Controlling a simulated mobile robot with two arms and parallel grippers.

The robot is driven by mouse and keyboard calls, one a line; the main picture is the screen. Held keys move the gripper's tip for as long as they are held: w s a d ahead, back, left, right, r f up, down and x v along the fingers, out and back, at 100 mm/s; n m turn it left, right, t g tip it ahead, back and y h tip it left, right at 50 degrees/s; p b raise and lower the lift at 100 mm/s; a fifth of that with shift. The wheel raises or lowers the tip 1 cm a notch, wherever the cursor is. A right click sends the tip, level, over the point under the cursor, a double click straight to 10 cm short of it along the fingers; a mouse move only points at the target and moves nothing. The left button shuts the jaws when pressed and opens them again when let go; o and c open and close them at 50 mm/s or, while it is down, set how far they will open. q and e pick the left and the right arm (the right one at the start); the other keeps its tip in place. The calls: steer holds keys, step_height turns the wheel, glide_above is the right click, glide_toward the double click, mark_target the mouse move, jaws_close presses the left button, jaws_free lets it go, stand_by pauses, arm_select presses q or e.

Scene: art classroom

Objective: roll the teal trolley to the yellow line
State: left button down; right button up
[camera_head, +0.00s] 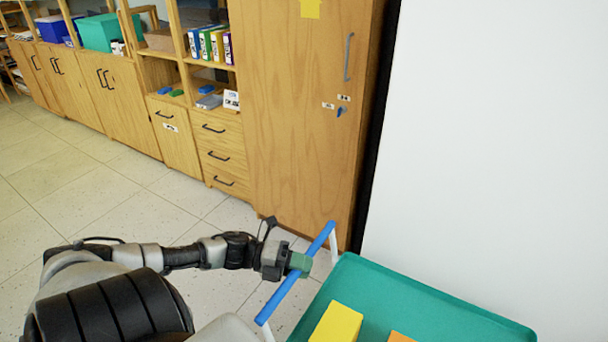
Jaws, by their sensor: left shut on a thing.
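The teal trolley (440,302) is at the bottom right, and only part of its top tray shows. Its handle is a blue bar (278,294) on white brackets along the tray's left side. My left gripper (299,264) is shut on the blue bar, around its middle. A yellow block (336,325) and part of an orange thing (400,337) lie in the tray. My right gripper is not in view. No yellow line shows on the floor in view.
A tall wooden cabinet (300,120) stands just beyond the trolley. A pale wall or panel (490,140) is close on the right. Low wooden cupboards (105,85) run along the back left. The tiled floor (70,180) at the left is clear.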

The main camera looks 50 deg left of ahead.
arm_select(q)
steer(key=shift+f, duration=0.1)
steer(key=c, duration=1)
jaws_free()
steer(key=p+v, duration=0.1)
steer(key=v, duration=1)
steer(key=shift+d, duration=0.1)
